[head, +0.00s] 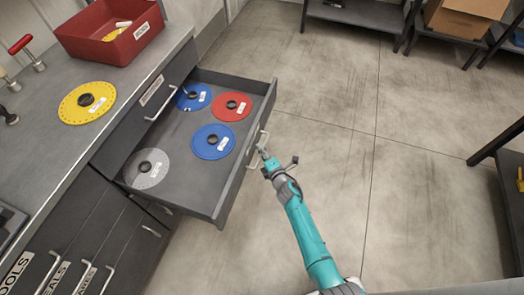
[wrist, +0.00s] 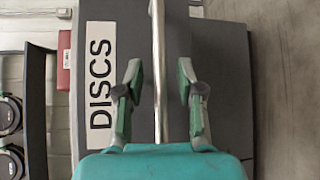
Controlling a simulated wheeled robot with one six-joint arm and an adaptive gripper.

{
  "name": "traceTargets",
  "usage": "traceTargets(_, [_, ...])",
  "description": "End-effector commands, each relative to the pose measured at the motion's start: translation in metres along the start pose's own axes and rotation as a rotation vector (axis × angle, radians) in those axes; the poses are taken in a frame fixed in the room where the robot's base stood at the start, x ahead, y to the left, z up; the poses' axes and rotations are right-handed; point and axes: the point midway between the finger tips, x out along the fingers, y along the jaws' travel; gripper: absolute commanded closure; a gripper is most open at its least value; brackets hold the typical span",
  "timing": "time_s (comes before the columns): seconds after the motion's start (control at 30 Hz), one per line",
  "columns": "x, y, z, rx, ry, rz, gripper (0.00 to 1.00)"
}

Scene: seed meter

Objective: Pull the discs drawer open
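The discs drawer (head: 267,105) stands pulled well out from the grey cabinet in the head view. Two blue discs (head: 212,142), a red disc (head: 231,106) and a grey disc (head: 147,168) lie inside it. In the wrist view its front (wrist: 225,90) carries a DISCS label (wrist: 98,85) and a pale bar handle (wrist: 157,70). My gripper (wrist: 159,78) is open, with one finger on each side of the handle and a visible gap on both sides. The gripper (head: 266,160) also shows at the drawer front in the head view.
A red bin (head: 110,38) and a yellow disc (head: 72,108) sit on the countertop (head: 50,150). Other labelled drawers with handles below are shut. The concrete floor right of the drawer is clear. Low shelves with a cardboard box (head: 462,18) stand at the back right.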

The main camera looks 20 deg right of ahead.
Motion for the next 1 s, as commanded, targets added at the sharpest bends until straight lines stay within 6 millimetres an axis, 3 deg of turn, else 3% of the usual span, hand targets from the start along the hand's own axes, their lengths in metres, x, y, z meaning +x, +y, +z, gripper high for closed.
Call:
traceTargets(0.6, [-0.095,-0.002,0.000,0.001,-0.002,-0.003,0.63])
traceTargets(0.8, [-0.113,-0.001,0.001,0.002,-0.002,-0.001,0.63])
traceTargets(1.0, [-0.118,-0.001,0.000,0.001,-0.001,-0.002,0.63])
